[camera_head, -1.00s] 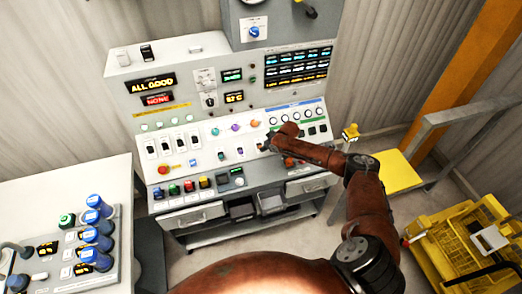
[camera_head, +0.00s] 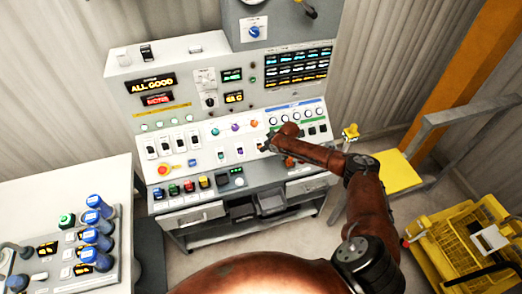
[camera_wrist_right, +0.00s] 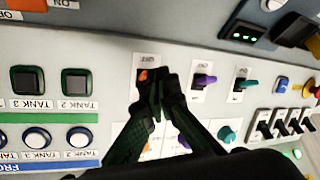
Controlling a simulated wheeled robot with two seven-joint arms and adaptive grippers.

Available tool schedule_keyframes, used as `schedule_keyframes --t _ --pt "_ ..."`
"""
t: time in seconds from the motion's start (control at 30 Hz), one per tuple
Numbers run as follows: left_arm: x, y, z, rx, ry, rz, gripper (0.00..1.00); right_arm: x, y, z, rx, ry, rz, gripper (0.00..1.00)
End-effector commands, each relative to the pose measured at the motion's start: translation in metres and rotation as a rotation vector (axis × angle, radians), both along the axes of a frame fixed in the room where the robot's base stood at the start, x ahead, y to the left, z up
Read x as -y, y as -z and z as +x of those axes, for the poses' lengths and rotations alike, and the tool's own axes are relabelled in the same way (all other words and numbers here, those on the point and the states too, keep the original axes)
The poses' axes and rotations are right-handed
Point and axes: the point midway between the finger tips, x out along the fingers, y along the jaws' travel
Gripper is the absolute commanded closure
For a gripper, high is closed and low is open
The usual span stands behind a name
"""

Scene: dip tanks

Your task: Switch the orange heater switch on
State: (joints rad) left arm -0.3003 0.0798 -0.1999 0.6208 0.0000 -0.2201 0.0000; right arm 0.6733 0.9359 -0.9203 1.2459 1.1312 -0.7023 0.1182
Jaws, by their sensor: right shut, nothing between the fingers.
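The orange heater switch (camera_wrist_right: 142,76) is a small orange toggle on a white plate in the right wrist view, which shows the panel upside down. An OFF label shows at one end of its plate. My right gripper (camera_wrist_right: 157,88) is shut and empty, with its dark fingertips right at the switch and partly covering it. I cannot tell whether they touch it or which way the toggle points. In the head view my right gripper (camera_head: 265,146) reaches the sloped panel from the right and hides the orange switch. My left gripper is not in view.
A purple switch (camera_wrist_right: 205,80) and a teal switch (camera_wrist_right: 243,84) sit beside the orange one. An orange knob (camera_wrist_right: 147,148), a purple knob (camera_wrist_right: 183,141) and a teal knob (camera_wrist_right: 227,133) form a nearby row. Square tank buttons (camera_wrist_right: 76,82) are also close.

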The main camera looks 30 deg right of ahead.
Motion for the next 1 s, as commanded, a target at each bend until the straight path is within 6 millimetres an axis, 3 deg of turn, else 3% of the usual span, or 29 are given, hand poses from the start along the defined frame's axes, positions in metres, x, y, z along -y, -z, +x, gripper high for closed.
schedule_keyframes --t 1.0 --pt "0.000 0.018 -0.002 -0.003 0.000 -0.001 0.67 0.000 0.030 0.000 0.000 0.001 0.001 1.00"
